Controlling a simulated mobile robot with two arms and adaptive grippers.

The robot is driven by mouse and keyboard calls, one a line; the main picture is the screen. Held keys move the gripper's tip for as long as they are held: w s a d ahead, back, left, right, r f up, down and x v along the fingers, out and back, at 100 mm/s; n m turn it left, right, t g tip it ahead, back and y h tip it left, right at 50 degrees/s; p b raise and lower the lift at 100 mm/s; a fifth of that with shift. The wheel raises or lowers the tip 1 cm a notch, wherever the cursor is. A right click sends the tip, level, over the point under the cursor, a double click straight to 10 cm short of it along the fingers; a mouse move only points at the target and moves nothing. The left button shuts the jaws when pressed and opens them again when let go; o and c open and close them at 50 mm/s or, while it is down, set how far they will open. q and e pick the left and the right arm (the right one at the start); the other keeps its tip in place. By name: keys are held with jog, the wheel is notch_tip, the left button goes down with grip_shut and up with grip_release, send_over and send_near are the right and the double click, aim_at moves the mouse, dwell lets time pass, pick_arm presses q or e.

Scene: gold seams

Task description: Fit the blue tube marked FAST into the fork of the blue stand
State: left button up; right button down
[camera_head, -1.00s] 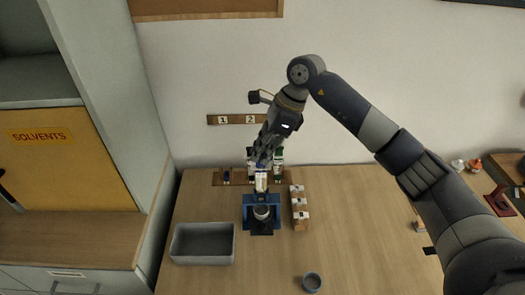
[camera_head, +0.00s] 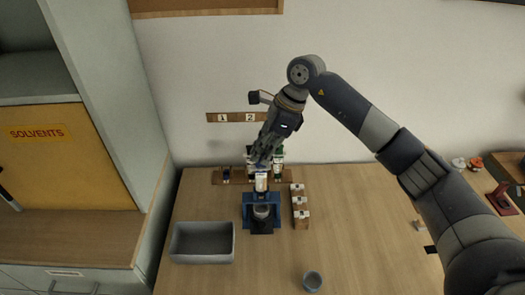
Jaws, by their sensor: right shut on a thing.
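The blue stand (camera_head: 249,213) stands on the table near the back, with a grey cup (camera_head: 261,212) in it. My right gripper (camera_head: 261,163) points down above the stand and is shut on a tube (camera_head: 261,182). The tube looks mostly white, with blue at its top, and is upright. Its lower end is at or just above the top of the stand; I cannot tell whether it touches the fork. Any marking on it is too small to read. My left gripper is not in view.
A grey tray (camera_head: 176,250) lies left of the stand. A wooden block (camera_head: 300,213) with several white-topped pieces stands close on its right. A wooden rack (camera_head: 233,176) is behind it. A small grey cup (camera_head: 312,281) is at the front.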

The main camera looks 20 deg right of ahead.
jog(key=shift+f+b, duration=0.9)
jog(key=shift+b, duration=0.25)
dwell(1.4)
jog(key=c, duration=1.6)
grip_release()
jog(key=shift+o, duration=0.2)
jog(key=p+v, duration=0.6)
jog(key=v, duration=0.7)
